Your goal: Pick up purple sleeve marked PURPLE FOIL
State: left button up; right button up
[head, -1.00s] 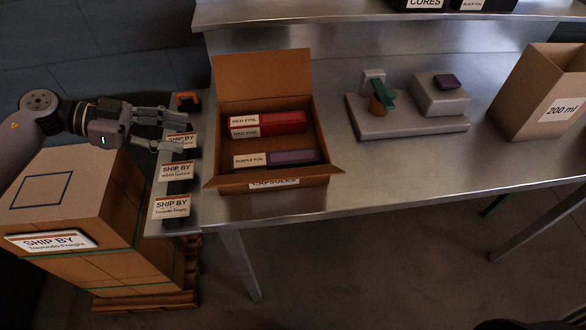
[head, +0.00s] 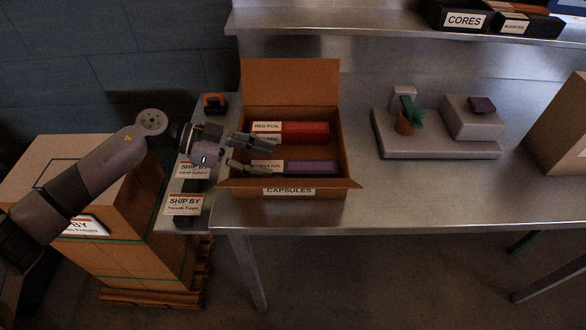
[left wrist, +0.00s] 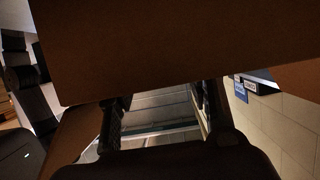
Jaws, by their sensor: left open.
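The purple sleeve (head: 312,167) lies in the front part of the open cardboard box marked CAPSULES (head: 226,183). Its white label is partly hidden by a finger. Red sleeves (head: 305,129) marked RED FOIL lie behind it. My left gripper (head: 262,157) is open and empty, at the left side of the box, with its fingers over the label end of the sleeves. In the left wrist view the two fingers (left wrist: 163,105) are apart, with brown cardboard (left wrist: 180,50) across the top; no sleeve can be made out there. My right gripper is not in view.
A grey fixture (head: 440,148) with green, orange and purple parts stands to the right on the metal table (head: 420,195). A plain carton (head: 562,125) is at the far right. SHIP BY signs (head: 185,205) stand left of the box. Bare table lies between box and fixture.

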aim_at(290, 166)
pick_arm(q)
jog(key=shift+p+x, duration=0.5)
jog(key=shift+x, duration=2.6)
jog(key=shift+w+a+f, duration=0.1)
jog(key=shift+w, duration=0.05)
jog(key=shift+c, duration=0.2)
jog(key=c, duration=0.9)
